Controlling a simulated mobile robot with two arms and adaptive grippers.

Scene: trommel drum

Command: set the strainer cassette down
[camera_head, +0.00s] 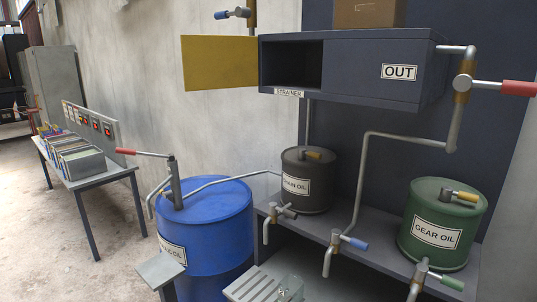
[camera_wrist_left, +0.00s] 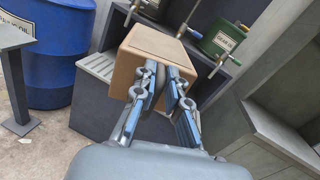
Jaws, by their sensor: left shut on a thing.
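The strainer cassette, a plain tan box (camera_wrist_left: 150,45) with rounded edges, is in my left gripper (camera_wrist_left: 163,78) in the left wrist view. Both fingers are shut on its near side. It is in front of the dark bench, and I cannot tell whether it touches anything below. The dark strainer housing (camera_head: 350,68) is in the head view, with its yellow door (camera_head: 220,63) swung open to the left. Its open compartment (camera_head: 291,64) looks dark and empty. Neither gripper shows in the head view, and my right gripper is in no view.
A blue drum (camera_head: 210,225) and a small grey stand (camera_head: 161,270) are to the left. Valve taps (camera_head: 335,240) stick out along the bench edge (camera_head: 385,265).

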